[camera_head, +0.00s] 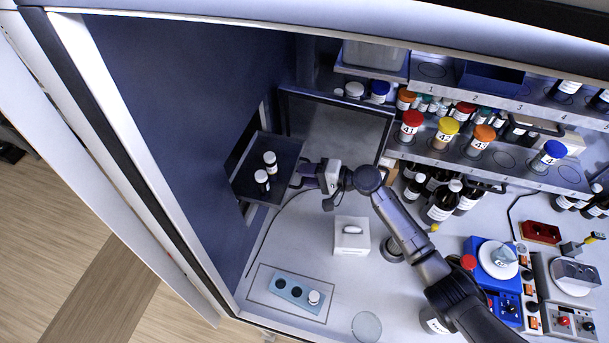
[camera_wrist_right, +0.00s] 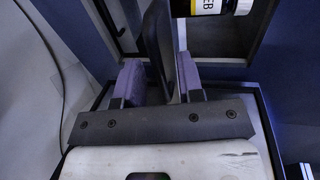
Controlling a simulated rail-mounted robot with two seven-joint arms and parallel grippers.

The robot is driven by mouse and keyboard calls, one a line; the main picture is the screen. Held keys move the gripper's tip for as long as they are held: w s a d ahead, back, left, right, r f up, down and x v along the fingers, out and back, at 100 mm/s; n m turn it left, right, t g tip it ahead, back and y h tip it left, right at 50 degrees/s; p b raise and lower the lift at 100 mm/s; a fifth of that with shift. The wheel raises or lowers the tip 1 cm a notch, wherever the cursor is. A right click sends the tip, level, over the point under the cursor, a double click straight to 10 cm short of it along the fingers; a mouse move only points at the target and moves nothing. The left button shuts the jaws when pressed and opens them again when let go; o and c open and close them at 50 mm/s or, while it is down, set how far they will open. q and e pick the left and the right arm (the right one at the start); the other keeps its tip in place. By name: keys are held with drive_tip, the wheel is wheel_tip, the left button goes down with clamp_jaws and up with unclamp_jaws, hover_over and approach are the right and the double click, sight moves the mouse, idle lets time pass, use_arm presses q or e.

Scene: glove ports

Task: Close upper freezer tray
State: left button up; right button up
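The dark upper freezer tray (camera_head: 244,189) sticks out of an opening in the blue left wall, with two white-capped vials (camera_head: 270,158) (camera_head: 262,177) standing on it. In the right wrist view a vial's label and part of the tray (camera_wrist_right: 225,48) show at the top. My right gripper (camera_head: 307,175) is at the tray's outer side. My left gripper is not in view.
A dark-framed grey panel (camera_head: 340,125) stands behind the gripper. Shelves (camera_head: 510,165) with capped jars are at upper right. A white box (camera_head: 351,237) and a blue vial rack (camera_head: 290,290) sit on the bench. The bench between rack and tray is mostly clear.

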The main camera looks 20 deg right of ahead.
drive_tip(key=shift+w+a+f, duration=0.1)
drive_tip(key=shift+w+a, duration=0.15)
drive_tip(key=shift+a, duration=0.15)
drive_tip(key=shift+c, duration=0.2)
clamp_jaws()
